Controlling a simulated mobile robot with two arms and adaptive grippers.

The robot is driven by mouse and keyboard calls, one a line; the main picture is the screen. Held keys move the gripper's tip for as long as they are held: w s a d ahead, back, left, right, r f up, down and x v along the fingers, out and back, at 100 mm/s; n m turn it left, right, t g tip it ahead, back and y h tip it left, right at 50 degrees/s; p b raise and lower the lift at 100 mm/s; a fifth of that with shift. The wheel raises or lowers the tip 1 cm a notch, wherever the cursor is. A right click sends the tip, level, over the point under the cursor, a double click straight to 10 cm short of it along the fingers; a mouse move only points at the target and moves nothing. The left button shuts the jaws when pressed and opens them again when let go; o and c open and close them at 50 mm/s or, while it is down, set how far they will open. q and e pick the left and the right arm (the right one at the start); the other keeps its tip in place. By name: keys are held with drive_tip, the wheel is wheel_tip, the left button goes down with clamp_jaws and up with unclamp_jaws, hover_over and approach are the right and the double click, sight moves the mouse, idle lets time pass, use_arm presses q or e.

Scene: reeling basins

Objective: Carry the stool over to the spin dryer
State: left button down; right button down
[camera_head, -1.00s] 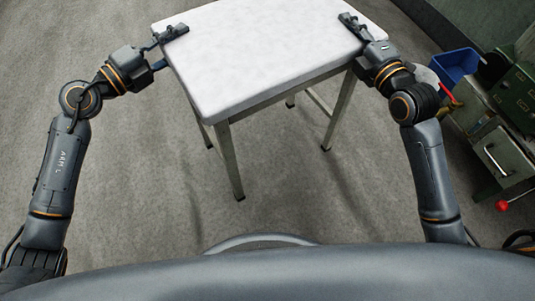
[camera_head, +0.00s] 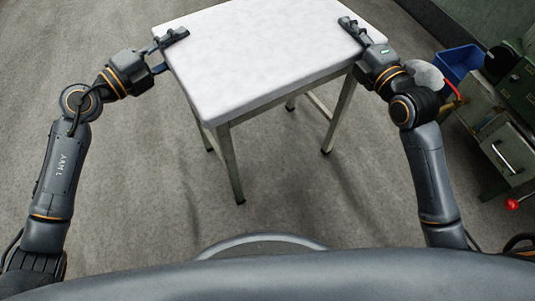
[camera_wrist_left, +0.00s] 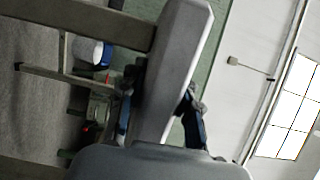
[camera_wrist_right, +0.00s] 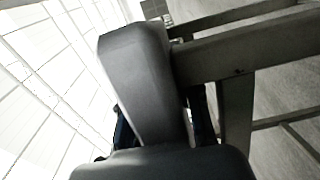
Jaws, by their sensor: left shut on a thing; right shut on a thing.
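The stool (camera_head: 265,55) has a pale padded seat and grey metal legs. It is upright between my two arms in the head view. My left gripper (camera_head: 172,38) is shut on the left edge of the seat, with one finger on top. My right gripper (camera_head: 355,31) is shut on the right edge of the seat in the same way. The seat edge (camera_wrist_left: 180,75) lies between the fingers in the left wrist view, and the seat edge (camera_wrist_right: 140,80) also shows in the right wrist view. I cannot tell whether the feet touch the floor. I cannot make out a spin dryer.
At the right stand a green and grey machine or cabinet (camera_head: 510,150) with a red knob (camera_head: 511,204) and a blue bin (camera_head: 459,62). A wall (camera_head: 480,25) runs behind them. The grey floor (camera_head: 110,30) is clear at the left and in front of the stool.

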use_arm(q)
drive_tip(key=shift+a+f+b, duration=0.1)
drive_tip(key=shift+f+b, duration=0.25)
drive_tip(key=shift+b, duration=0.25)
use_arm(e)
drive_tip(key=shift+f, duration=0.3)
use_arm(q)
drive_tip(key=c, duration=1.2)
unclamp_jaws()
drive_tip(key=shift+f, duration=0.15)
use_arm(e)
drive_tip(key=c, duration=1.2)
unclamp_jaws()
drive_tip(key=shift+f, duration=0.2)
use_arm(q)
drive_tip(key=shift+o, duration=1.2)
use_arm(e)
drive_tip(key=shift+o, duration=1.2)
drive_tip(key=shift+s, duration=0.1)
drive_tip(key=shift+s+d, duration=0.1)
drive_tip(key=shift+s, duration=0.05)
use_arm(q)
drive_tip(key=v, duration=1.2)
use_arm(e)
drive_tip(key=v, duration=1.1)
drive_tip(key=shift+s, duration=0.3)
drive_tip(key=shift+r, duration=0.1)
